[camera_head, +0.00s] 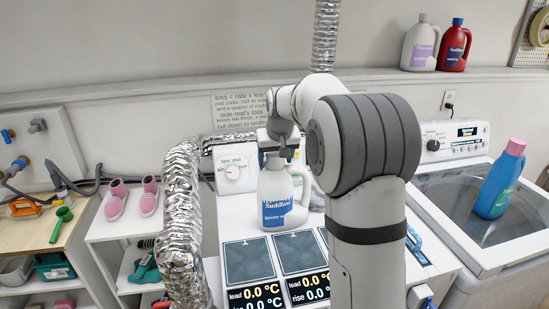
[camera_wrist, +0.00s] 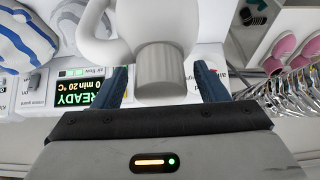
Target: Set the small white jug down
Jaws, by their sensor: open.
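The small white jug (camera_head: 276,192) has a blue label and a handle on its right. It is upright, behind two dark square pads on top of a white machine, and appears to stand there. In the wrist view its ribbed cap (camera_wrist: 158,70) shows between the two blue fingers, with gaps on both sides. My gripper (camera_head: 282,150) is right above the jug in the head view. In the wrist view my gripper (camera_wrist: 163,85) is open around the cap. My arm hides part of the area to the right of the jug.
The left pad (camera_head: 248,260) and the right pad (camera_head: 299,252) have displays reading 0.0 °C. A silver hose (camera_head: 181,215) rises left of the jug. A blue bottle with a pink cap (camera_head: 500,182) is on the washer at right. White and red jugs (camera_head: 453,46) stand on the back ledge.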

